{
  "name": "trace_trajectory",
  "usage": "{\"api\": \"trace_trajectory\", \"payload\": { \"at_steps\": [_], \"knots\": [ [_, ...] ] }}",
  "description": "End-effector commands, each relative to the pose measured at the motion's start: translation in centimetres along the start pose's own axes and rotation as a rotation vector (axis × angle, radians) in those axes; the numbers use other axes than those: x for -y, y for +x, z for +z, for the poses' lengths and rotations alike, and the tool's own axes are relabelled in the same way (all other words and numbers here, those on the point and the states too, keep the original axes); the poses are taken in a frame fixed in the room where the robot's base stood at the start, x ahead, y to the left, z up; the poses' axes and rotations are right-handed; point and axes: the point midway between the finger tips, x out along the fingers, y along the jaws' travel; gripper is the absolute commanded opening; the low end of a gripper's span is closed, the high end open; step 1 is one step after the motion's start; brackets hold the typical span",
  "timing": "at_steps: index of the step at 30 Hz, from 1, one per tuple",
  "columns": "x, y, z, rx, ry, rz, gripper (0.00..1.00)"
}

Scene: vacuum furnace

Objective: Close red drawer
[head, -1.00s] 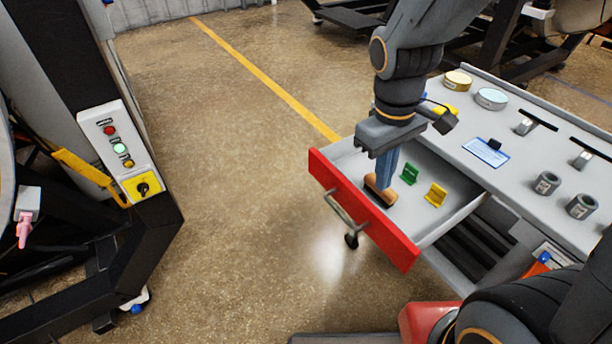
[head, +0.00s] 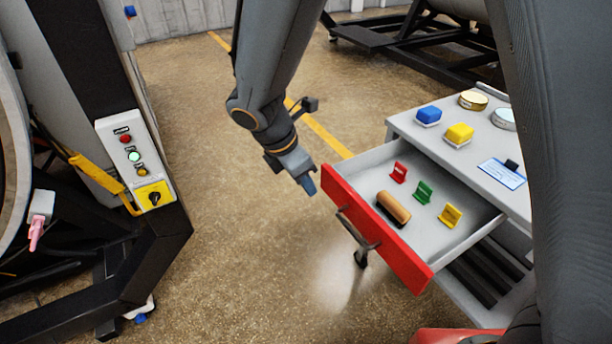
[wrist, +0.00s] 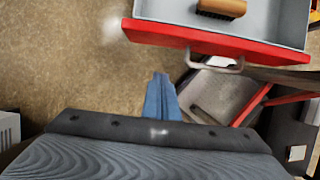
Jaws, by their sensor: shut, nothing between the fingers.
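The red drawer (head: 381,240) stands pulled out of the grey cabinet, with a metal handle on its red front. Inside lie a brown-topped brush (head: 394,208) and small red (head: 399,172), green (head: 423,191) and yellow (head: 450,215) pieces. My gripper (head: 309,187) is shut and empty, outside the drawer and just off the far end of its red front. In the wrist view my blue fingertips (wrist: 161,84) are together over the floor, in front of the red front (wrist: 165,34) and left of the handle (wrist: 215,67).
A blue block (head: 428,116), a yellow block (head: 459,134), round tins and a label card (head: 501,173) are on the cabinet top. A control box (head: 136,163) is on the black frame at left. Open floor lies between frame and drawer. My arm hides the cabinet's right part.

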Motion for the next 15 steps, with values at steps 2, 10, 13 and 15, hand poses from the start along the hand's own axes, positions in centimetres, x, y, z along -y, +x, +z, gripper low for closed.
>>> {"api": "trace_trajectory", "payload": {
  "at_steps": [2, 10, 13, 15],
  "knots": [
    [0.1, 1.8, 0.1, 0.001, 0.0, -0.006, 0.0],
    [0.1, 5.6, 1.4, -0.001, 0.006, -0.002, 0.0],
    [0.1, 6.0, 2.6, -0.001, 0.004, -0.002, 0.0],
    [0.1, 6.3, 3.1, -0.001, 0.004, -0.001, 0.0]
  ]
}}
